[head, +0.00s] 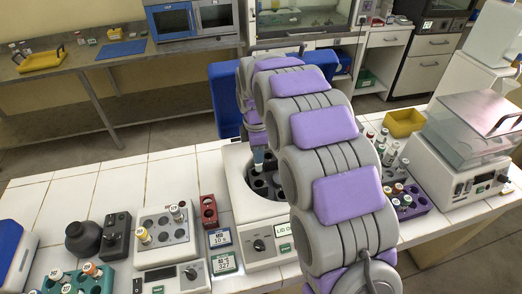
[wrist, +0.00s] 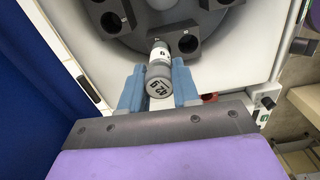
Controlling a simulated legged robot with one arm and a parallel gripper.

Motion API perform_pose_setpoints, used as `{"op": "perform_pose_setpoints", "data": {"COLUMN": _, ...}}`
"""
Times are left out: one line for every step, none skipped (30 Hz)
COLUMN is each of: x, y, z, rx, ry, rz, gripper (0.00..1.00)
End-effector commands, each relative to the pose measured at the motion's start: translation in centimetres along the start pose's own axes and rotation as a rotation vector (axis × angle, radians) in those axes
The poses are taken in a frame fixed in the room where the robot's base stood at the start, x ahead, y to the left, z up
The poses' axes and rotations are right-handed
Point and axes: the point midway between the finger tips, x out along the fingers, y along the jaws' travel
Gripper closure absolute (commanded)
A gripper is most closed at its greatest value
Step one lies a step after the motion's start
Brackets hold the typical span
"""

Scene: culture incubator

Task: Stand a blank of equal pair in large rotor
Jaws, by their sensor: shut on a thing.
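My gripper (wrist: 158,78) shows in the wrist view with its two blue fingers shut on a tube (wrist: 159,72) with a grey cap and white label. Its cap faces the camera and is marked with dark characters that look like "42 g". The tube's far end lies over the rim of the dark large rotor (wrist: 139,32), at or near a hole; I cannot tell how deep it is. Other rotor holes in the wrist view look empty. In the head view, the centrifuge (head: 235,183) stands open on the tiled bench, and my arm hides its right part.
Left of the centrifuge are a red rack (head: 208,211), two small displays (head: 219,238), a grey tube block (head: 163,228), a balance-like device (head: 170,281) and a teal rack (head: 62,282). Right are a purple rack (head: 412,208), a yellow tray (head: 403,122) and a clear-lidded device (head: 465,165).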

Motion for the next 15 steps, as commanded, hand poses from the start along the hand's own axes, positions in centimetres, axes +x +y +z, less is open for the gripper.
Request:
{"op": "perform_pose_setpoints", "data": {"x": 0.06, "y": 0.06, "z": -0.41, "rx": -0.004, "ry": -0.003, "rz": 0.000, "gripper": 1.00}}
{"op": "perform_pose_setpoints", "data": {"x": 0.09, "y": 0.08, "z": -0.56, "rx": -0.004, "ry": -0.003, "rz": -0.001, "gripper": 1.00}}
{"op": "perform_pose_setpoints", "data": {"x": 0.11, "y": 0.10, "z": -0.68, "rx": -0.004, "ry": -0.004, "rz": -0.001, "gripper": 1.00}}
{"op": "perform_pose_setpoints", "data": {"x": 0.13, "y": 0.10, "z": -0.71, "rx": -0.004, "ry": -0.003, "rz": -0.001, "gripper": 1.00}}
{"op": "perform_pose_setpoints", "data": {"x": 0.16, "y": 0.08, "z": -0.70, "rx": -0.004, "ry": -0.002, "rz": -0.001, "gripper": 1.00}}
{"op": "perform_pose_setpoints", "data": {"x": 0.17, "y": 0.05, "z": -0.63, "rx": -0.004, "ry": 0.000, "rz": -0.001, "gripper": 1.00}}
{"op": "perform_pose_setpoints", "data": {"x": 0.18, "y": 0.03, "z": -0.55, "rx": -0.004, "ry": 0.002, "rz": 0.000, "gripper": 1.00}}
{"op": "perform_pose_setpoints", "data": {"x": 0.21, "y": 0.01, "z": -0.57, "rx": -0.003, "ry": 0.003, "rz": -0.001, "gripper": 1.00}}
{"op": "perform_pose_setpoints", "data": {"x": 0.23, "y": -0.01, "z": -0.50, "rx": -0.003, "ry": 0.005, "rz": 0.000, "gripper": 1.00}}
{"op": "perform_pose_setpoints", "data": {"x": 0.24, "y": -0.05, "z": -0.42, "rx": -0.003, "ry": 0.007, "rz": -0.001, "gripper": 1.00}}
{"op": "perform_pose_setpoints", "data": {"x": 0.25, "y": -0.08, "z": -0.36, "rx": -0.003, "ry": 0.008, "rz": 0.000, "gripper": 1.00}}
{"op": "perform_pose_setpoints", "data": {"x": 0.27, "y": -0.11, "z": -0.33, "rx": -0.002, "ry": 0.010, "rz": 0.000, "gripper": 1.00}}
{"op": "perform_pose_setpoints", "data": {"x": 0.29, "y": -0.12, "z": -0.35, "rx": -0.002, "ry": 0.011, "rz": 0.000, "gripper": 1.00}}
{"op": "perform_pose_setpoints", "data": {"x": 0.32, "y": -0.11, "z": -0.42, "rx": -0.002, "ry": 0.011, "rz": 0.000, "gripper": 1.00}}
{"op": "perform_pose_setpoints", "data": {"x": 0.37, "y": -0.09, "z": -0.56, "rx": -0.002, "ry": 0.011, "rz": 0.000, "gripper": 1.00}}
